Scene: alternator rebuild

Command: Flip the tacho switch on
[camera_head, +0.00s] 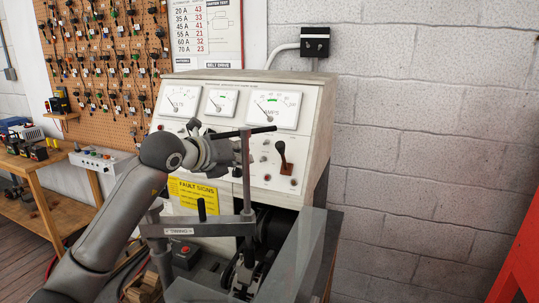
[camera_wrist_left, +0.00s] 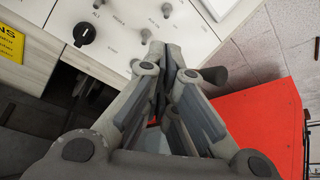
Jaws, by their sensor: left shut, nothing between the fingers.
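The test bench's sloped control panel (camera_head: 240,160) carries several small switches and knobs below three dial gauges. The labels are too small for me to tell which switch is the tacho switch. My left gripper (camera_head: 238,157) is in front of the panel, partly hidden by the clamp frame's bar. In the left wrist view, its fingers (camera_wrist_left: 162,52) are shut and empty, with the tips over the panel's switch area. A small toggle (camera_wrist_left: 166,10) shows beyond the tips, and a black knob (camera_wrist_left: 84,34) to their left. The fingers hide part of the panel; I cannot tell whether they touch it.
A metal clamp frame (camera_head: 195,227) with a black handle stands before the panel, near my left arm. A large black lever (camera_head: 282,152) is at the panel's right. A red surface (camera_head: 522,262) is at the far right. A workbench (camera_head: 38,165) stands left.

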